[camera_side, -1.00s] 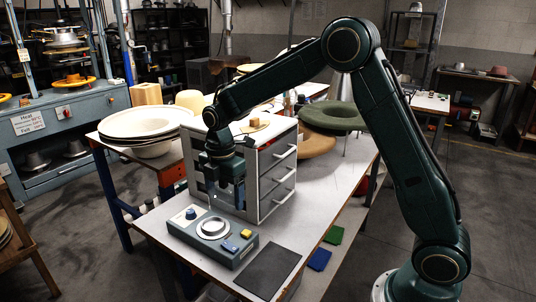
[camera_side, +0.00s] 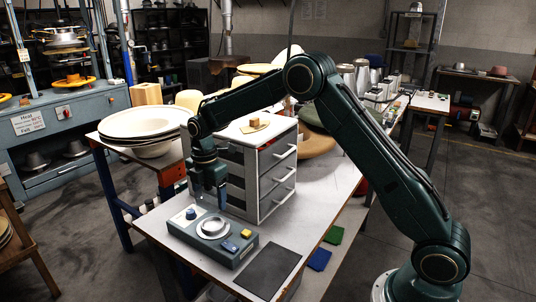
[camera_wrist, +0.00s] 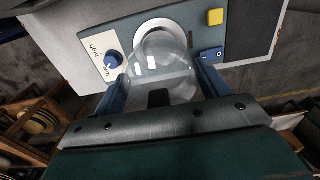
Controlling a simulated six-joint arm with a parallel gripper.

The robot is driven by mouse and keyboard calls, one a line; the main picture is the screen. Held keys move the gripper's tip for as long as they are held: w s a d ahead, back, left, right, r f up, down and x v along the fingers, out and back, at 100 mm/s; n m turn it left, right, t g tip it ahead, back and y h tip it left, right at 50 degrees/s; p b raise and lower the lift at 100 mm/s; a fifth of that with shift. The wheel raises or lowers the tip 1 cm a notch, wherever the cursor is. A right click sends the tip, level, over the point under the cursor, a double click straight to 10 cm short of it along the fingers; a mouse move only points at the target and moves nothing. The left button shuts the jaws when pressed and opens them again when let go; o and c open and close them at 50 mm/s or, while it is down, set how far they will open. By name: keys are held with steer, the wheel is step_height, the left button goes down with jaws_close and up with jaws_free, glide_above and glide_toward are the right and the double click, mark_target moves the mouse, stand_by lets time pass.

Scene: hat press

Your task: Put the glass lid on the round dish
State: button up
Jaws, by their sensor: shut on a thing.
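My gripper (camera_side: 209,199) hangs over the back part of a grey control box on the bench. In the wrist view my gripper (camera_wrist: 160,82) has its blue fingers on either side of a clear glass lid (camera_wrist: 172,62) with a dark knob and is shut on it. The lid is hard to make out in the side view. The round dish (camera_side: 213,228), a pale ring-shaped dish, sits on top of the box. In the wrist view the dish (camera_wrist: 163,27) lies just beyond the lid, partly seen through the glass. I cannot tell the gap in height.
The control box (camera_side: 188,234) carries a blue knob (camera_wrist: 112,60), a yellow button (camera_wrist: 215,17) and a blue switch (camera_wrist: 211,54). A drawer cabinet (camera_side: 270,172) stands close behind my gripper. A dark mat (camera_side: 268,270) lies flat at the bench's front right.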

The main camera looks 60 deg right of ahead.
steer(key=shift+f, duration=3.05)
steer(key=shift+f, duration=0.2)
stand_by(0.4)
steer(key=o, duration=1.1)
steer(key=shift+r, duration=0.2)
steer(key=shift+r, duration=3.35)
jaws_close()
